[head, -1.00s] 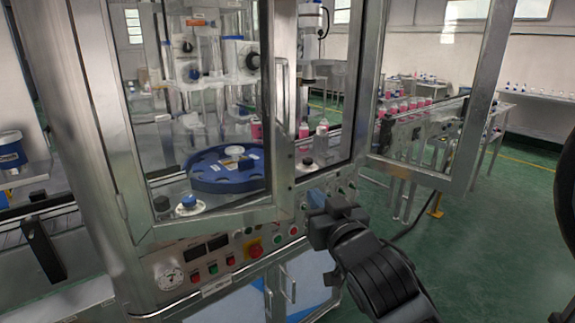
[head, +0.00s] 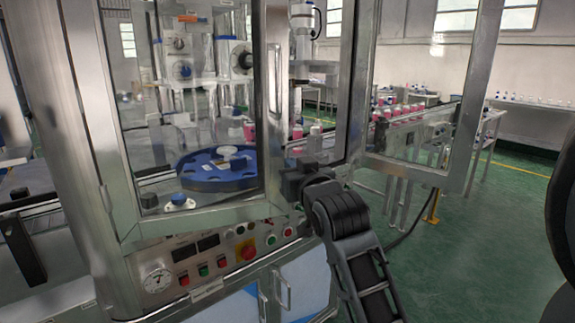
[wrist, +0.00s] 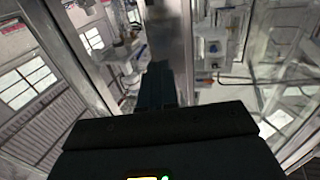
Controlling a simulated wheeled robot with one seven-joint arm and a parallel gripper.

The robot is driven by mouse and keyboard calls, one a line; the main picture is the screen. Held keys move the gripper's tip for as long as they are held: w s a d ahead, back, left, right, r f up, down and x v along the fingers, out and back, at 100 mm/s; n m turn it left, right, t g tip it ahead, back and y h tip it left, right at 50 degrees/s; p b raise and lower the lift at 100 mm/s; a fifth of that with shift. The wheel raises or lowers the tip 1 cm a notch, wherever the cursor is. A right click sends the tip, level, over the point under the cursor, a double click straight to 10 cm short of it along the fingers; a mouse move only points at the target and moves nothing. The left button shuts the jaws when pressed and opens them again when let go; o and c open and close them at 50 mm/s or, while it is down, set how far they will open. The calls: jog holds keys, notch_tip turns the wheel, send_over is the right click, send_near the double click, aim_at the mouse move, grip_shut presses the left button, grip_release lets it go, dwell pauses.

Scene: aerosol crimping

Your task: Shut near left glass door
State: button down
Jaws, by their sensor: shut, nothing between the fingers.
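The near left glass door (head: 268,120) is a metal-framed pane on the front of the crimping machine, with a vertical handle (head: 279,78) on its right stile. I cannot tell how wide a gap is left along that stile. My gripper (head: 292,182) is shut and empty, beside the door's lower right corner. Contact with the door cannot be made out. In the wrist view, the dark fingers (wrist: 158,85) point towards a vertical metal post; the fingertips are partly lost in shadow.
Another glass door (head: 465,120) stands swung outward at right. Behind the left pane is a blue turntable (head: 205,172). A control panel (head: 215,255) with buttons and a gauge lies below. A conveyor carries pink bottles (head: 405,112). Green floor (head: 480,250) is free at right.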

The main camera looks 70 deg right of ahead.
aim_at(283, 157)
jog(key=shift+x, duration=1.8)
